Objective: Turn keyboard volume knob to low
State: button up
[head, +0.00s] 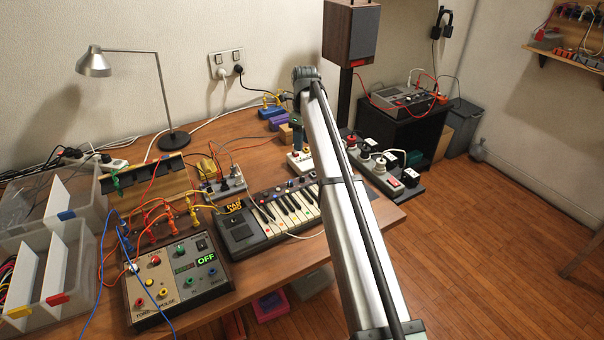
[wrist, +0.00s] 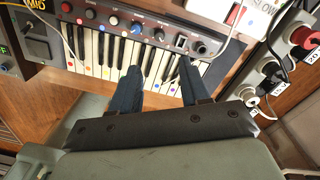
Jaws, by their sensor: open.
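The keyboard (head: 238,232) is a small dark unit on the wooden desk, with white and black keys and coloured dots. In the wrist view the keyboard (wrist: 75,45) has a row of small knobs along its dark panel. A red-capped knob (wrist: 66,7) is at the left, and a dark knob (wrist: 160,34) is near the right end. The labels are too small to read, so I cannot tell which is the volume knob. My gripper (wrist: 160,67) is open and empty, its two dark blue fingers over the keys near the right end, below the knob row. In the head view I cannot make out its fingers.
A white box marked SLOW (wrist: 262,12) stands beyond the keyboard's right end. A power strip (head: 382,172) with plugs lies to the right. A meter box reading OFF (head: 170,290), cables and clear bins (head: 20,290) crowd the left. A desk lamp (head: 95,65) stands behind.

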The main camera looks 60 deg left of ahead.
aim_at(302, 176)
jog(key=f+m, duration=0.1)
jog(key=f, duration=0.3)
jog(key=f+m, duration=0.1)
jog(key=f, duration=0.4)
jog(key=f+m, duration=0.2)
jog(key=f, duration=0.2)
jog(key=shift+s+f, duration=0.2)
jog(key=shift+f, duration=0.2)
jog(key=shift+c, duration=0.3)
grip_shut()
